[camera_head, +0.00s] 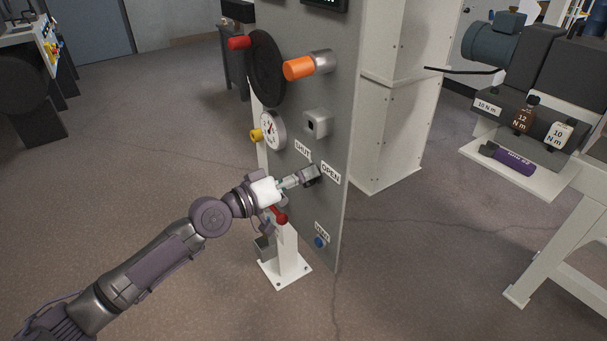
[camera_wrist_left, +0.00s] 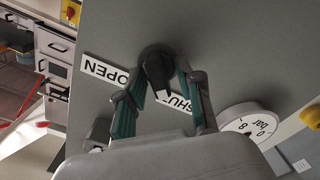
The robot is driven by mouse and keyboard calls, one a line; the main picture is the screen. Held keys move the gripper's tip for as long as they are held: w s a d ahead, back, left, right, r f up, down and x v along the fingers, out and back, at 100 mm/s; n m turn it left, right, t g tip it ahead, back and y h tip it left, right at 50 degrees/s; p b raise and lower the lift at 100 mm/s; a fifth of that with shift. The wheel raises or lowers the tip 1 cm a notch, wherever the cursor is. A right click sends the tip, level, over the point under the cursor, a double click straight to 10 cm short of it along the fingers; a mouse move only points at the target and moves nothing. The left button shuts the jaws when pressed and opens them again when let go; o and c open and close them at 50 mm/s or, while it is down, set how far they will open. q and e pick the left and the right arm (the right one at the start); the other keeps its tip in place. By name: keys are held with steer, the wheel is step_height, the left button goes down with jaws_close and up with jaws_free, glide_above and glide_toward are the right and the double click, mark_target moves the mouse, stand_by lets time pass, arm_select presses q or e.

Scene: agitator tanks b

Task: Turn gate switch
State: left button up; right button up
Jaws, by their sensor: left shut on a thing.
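The gate switch, a dark rotary knob (camera_wrist_left: 155,60), sits on a grey panel (camera_wrist_left: 225,45) between the OPEN label (camera_wrist_left: 104,72) and the SHUT label (camera_wrist_left: 176,101), which appear upside down in the left wrist view. In the head view the SHUT label (camera_head: 303,149) is up and left of the switch and the OPEN label (camera_head: 331,173) is to its right. My left gripper (camera_head: 310,176) is at the panel, its two fingers (camera_wrist_left: 160,79) closed on either side of the switch's handle. My right gripper is out of view.
Above on the panel are a dial gauge (camera_head: 272,130), a square grey fitting (camera_head: 317,123), an orange handle (camera_head: 299,68) and a black handwheel (camera_head: 266,68). A red-handled lever (camera_head: 281,218) is just below my wrist. A blue button (camera_head: 320,242) is lower down.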

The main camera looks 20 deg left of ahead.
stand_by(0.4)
arm_select(q)
steer(key=o, duration=0.8)
steer(key=shift+a, duration=0.1)
steer(key=v, duration=1.2)
